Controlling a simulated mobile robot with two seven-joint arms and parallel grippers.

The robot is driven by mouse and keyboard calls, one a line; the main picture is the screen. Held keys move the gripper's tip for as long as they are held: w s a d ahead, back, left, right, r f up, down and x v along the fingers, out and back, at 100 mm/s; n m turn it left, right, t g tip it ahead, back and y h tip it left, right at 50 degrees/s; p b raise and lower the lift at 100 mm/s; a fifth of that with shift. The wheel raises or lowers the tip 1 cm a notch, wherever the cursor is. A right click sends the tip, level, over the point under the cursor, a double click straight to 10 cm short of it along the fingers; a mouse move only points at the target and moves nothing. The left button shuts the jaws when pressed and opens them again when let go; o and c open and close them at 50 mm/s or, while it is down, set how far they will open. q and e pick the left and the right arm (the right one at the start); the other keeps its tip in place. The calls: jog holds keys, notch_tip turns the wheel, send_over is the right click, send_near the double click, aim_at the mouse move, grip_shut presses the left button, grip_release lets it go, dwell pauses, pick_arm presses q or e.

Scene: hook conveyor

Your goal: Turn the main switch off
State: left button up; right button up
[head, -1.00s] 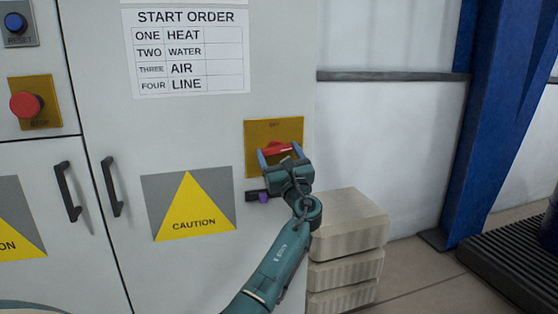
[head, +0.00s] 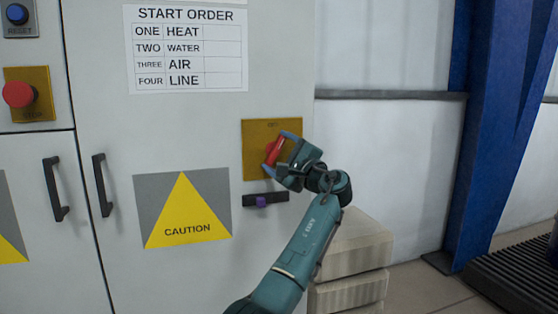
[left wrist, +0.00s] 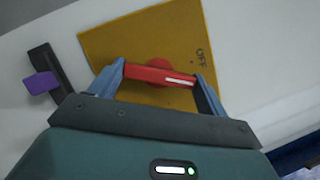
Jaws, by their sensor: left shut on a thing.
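The main switch is a red handle (head: 274,151) on a yellow plate (head: 256,134) on the cabinet's right door. In the head view the handle is tilted, close to upright. My left gripper (head: 277,152) has its blue fingers at the handle's two ends and is shut on it. In the left wrist view the red handle (left wrist: 160,75) with a white mark lies between the fingers (left wrist: 160,84), and the word OFF is legible on the plate (left wrist: 140,40). My right gripper is not in view.
A dark bar with a purple piece (head: 262,201) sits just below the plate. A caution sign (head: 183,209) and black door handles (head: 103,185) are to the left. A red stop button (head: 18,94) is further left. Pale stacked blocks (head: 352,245) stand at the cabinet's right.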

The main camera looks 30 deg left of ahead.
pick_arm(q)
jog(key=n+g, duration=0.1)
jog(key=n, duration=0.2)
jog(key=shift+d+r+n+h, duration=0.1)
jog(key=shift+n+h, duration=0.3)
jog(key=shift+n+g+h+p, duration=0.3)
jog(key=shift+n+p, duration=0.05)
jog(key=shift+n, duration=0.85)
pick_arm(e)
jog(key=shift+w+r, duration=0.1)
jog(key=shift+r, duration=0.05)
pick_arm(q)
jog(key=o, duration=1)
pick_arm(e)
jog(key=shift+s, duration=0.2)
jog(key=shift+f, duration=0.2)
